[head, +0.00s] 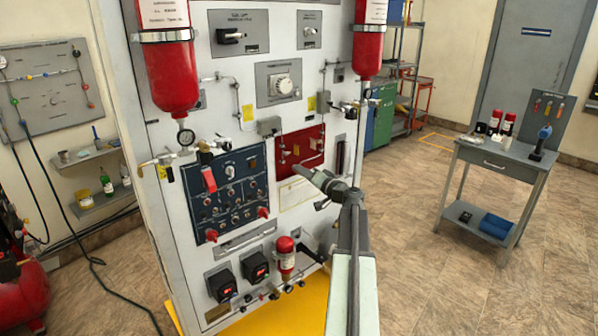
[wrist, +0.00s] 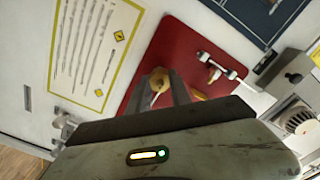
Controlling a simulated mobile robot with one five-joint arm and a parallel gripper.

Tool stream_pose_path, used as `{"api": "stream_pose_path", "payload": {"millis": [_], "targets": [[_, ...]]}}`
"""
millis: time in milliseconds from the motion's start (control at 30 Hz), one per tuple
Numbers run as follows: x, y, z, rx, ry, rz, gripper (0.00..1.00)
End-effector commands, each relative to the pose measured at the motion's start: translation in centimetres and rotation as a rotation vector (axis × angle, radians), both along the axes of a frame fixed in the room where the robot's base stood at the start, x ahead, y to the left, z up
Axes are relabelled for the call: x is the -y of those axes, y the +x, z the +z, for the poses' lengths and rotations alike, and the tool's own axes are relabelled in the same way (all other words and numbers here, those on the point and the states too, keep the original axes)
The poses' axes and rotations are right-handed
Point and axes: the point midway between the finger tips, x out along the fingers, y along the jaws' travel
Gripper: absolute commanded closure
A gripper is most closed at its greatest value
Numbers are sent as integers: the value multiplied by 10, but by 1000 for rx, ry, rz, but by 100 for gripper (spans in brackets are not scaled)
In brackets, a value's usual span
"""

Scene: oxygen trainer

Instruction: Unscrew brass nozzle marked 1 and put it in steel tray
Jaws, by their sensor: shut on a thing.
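The brass nozzle (wrist: 160,80) shows as a small yellow-gold round piece between my fingertips in the wrist view. My gripper (wrist: 166,88) is shut on it, in front of the red panel (wrist: 185,50). I cannot read a mark on it or tell whether it is still seated in the panel. In the head view my gripper (head: 301,171) reaches the lower part of the red panel (head: 290,148), and the nozzle is too small to make out. I cannot pick out a steel tray in either view.
A metal fitting (wrist: 220,67) stands out of the red panel close to my gripper. A yellow-bordered notice (wrist: 95,45) is beside the panel. A grey table (head: 510,160) with a blue bin (head: 496,226) on its lower shelf stands at right. Floor between is clear.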

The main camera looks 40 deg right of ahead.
Motion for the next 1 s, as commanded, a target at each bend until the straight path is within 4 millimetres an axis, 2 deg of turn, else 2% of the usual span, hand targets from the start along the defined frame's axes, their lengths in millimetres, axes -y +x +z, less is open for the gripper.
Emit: {"api": "stream_pose_path", "payload": {"millis": [100, 300, 433, 600, 633, 700, 1000], "targets": [[0, 0, 0, -5, -67, 1, 100], [-1, 0, 0, -6, -72, 1, 100], [0, 0, -1, -13, -162, 1, 100], [-1, 0, -1, -13, -165, 1, 100], [-1, 0, -1, -13, -164, 1, 67], [-1, 0, 0, -13, -164, 1, 53], [0, -1, 0, -12, -162, 1, 53]]}}
